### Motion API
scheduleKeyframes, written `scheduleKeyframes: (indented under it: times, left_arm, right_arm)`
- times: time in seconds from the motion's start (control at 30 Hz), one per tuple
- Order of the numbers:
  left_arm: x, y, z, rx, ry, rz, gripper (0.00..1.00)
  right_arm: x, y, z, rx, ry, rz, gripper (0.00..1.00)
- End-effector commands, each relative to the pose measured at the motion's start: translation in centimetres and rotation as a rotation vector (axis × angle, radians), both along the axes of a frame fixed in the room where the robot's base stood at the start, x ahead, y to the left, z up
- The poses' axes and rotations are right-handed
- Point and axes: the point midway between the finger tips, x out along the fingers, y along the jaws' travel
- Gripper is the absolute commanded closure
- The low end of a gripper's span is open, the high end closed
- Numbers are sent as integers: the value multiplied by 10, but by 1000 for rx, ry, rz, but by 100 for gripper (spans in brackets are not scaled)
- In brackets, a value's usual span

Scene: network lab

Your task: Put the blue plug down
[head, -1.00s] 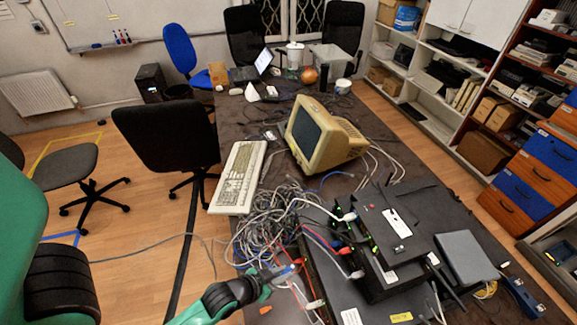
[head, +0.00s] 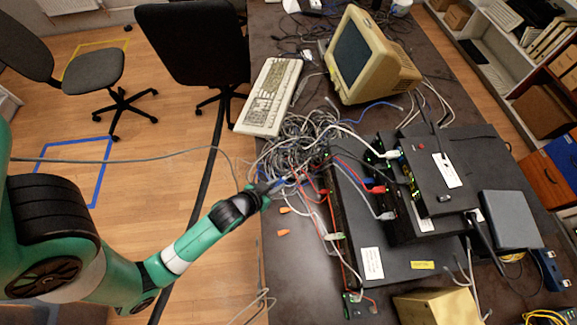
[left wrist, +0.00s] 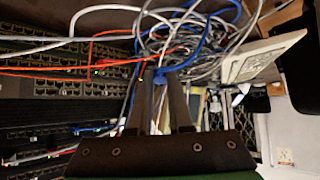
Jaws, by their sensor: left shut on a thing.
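My left gripper (head: 268,188) reaches in from the left to the table's left part, beside the cable tangle. It is shut on the blue plug (head: 278,184), which is small and partly hidden by the fingers in the head view. In the left wrist view, the blue plug (left wrist: 160,76) shows between the tips of the two dark fingers of the left gripper (left wrist: 160,85). I cannot tell how high it is above the table. The right gripper is not in view.
A grey cable tangle (head: 297,145) lies just beyond my left gripper. Two orange plugs (head: 284,232) lie on dark tabletop nearby. The keyboard (head: 268,97) and old monitor (head: 370,55) stand farther back. Black network boxes (head: 425,175) with plugged cables are at right. Bare tabletop shows at front left.

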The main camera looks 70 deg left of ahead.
Motion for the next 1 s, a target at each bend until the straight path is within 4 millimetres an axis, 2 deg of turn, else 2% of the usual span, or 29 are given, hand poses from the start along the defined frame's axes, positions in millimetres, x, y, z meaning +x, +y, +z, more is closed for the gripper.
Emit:
scheduleKeyframes:
  times: [0.1,0.2,0.3,0.57,0.7,0.8,1.0]
  left_arm:
    - [25,28,-19,1,-5,6,100]
    - [36,40,-46,0,-1,1,100]
    - [46,50,-61,0,-1,0,100]
    - [53,56,-70,1,0,-2,100]
    - [55,59,-95,0,2,-2,100]
    - [55,59,-105,1,0,-2,100]
    - [55,59,-104,1,0,-2,100]
  right_arm:
    - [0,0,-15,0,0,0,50]
    - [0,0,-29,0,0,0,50]
    - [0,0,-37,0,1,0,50]
    - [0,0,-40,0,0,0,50]
    - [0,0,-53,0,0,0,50]
    - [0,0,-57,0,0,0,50]
    - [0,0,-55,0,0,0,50]
